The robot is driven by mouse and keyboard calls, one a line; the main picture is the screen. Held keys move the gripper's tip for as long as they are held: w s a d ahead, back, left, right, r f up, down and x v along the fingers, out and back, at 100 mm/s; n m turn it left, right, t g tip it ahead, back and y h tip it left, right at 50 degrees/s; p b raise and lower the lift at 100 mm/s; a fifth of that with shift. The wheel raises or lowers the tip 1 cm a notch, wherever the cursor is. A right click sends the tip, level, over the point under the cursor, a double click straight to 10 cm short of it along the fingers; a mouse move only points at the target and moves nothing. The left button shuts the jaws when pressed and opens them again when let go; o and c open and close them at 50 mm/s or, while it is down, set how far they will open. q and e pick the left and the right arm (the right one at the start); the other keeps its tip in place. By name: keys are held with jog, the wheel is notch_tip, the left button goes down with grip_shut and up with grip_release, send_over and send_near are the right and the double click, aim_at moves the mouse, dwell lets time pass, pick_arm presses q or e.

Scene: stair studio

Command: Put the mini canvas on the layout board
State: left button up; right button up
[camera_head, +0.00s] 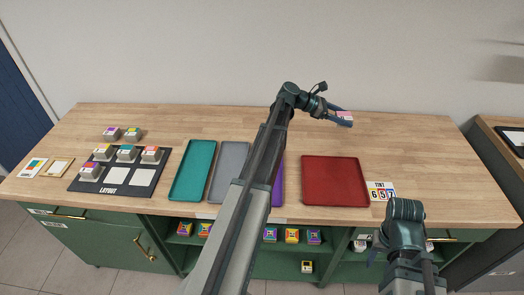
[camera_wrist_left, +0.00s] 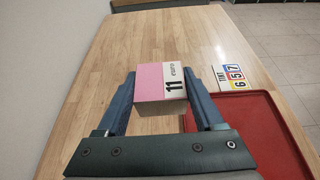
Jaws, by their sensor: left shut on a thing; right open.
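My left gripper (camera_head: 343,117) is shut on a small pink and white block (camera_wrist_left: 162,85) marked 11, which looks like the mini canvas. It holds the block above the table, behind the red tray. The black layout board (camera_head: 104,190) lies far to the left in the head view. Several grey blocks with coloured tops stand on it. Two white squares at its front, one in the middle (camera_head: 116,175) and one at the right (camera_head: 144,177), are bare. My right gripper (camera_head: 405,240) is open at the lower right, by the table's front edge; its fingers are hard to make out.
A teal tray (camera_head: 193,170), a grey tray (camera_head: 231,165), a partly hidden purple tray (camera_head: 278,180) and a red tray (camera_head: 334,180) lie in a row. A number card (camera_head: 381,191) is right of the red tray. Two blocks (camera_head: 122,133) stand behind the board. The back table strip is mostly clear.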

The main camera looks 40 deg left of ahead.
pick_arm(q)
jog(key=s+a+f+n+t+y+b, duration=0.2)
jog(key=s+a, duration=0.3)
jog(key=s, duration=0.3)
jog(key=s+a+f+n+t+y+b, duration=0.2)
jog(key=s+a+f+n+y+b, duration=0.1)
jog(key=s+a, duration=0.3)
jog(key=s+a+f+n+t+y+b, duration=0.1)
jog(key=s+a+f+n+y+b, duration=0.2)
jog(key=s, duration=0.7)
jog(key=shift+s+a+f+n+t+b, duration=0.2)
jog(key=shift+a+f+b, duration=0.1)
jog(key=shift+a, duration=0.4)
jog(key=shift+s+a+f+n+t+b, duration=0.1)
jog(key=shift+a+f+n+t+b, duration=0.15)
jog(key=shift+a, duration=0.45)
jog(key=shift+s+a+f, duration=0.1)
jog(key=shift+s+a, duration=0.05)
jog(key=shift+a, duration=0.05)
jog(key=b, duration=0.1)
send_over(294, 151)
jog(key=s, duration=0.1)
jog(key=shift+a+f, duration=0.1)
jog(key=shift+f, duration=0.6)
jog(key=f+b, duration=0.1)
jog(key=b, duration=0.1)
jog(key=f+b, duration=0.2)
jog(key=shift+w+f, duration=0.3)
jog(key=shift+w, duration=0.1)
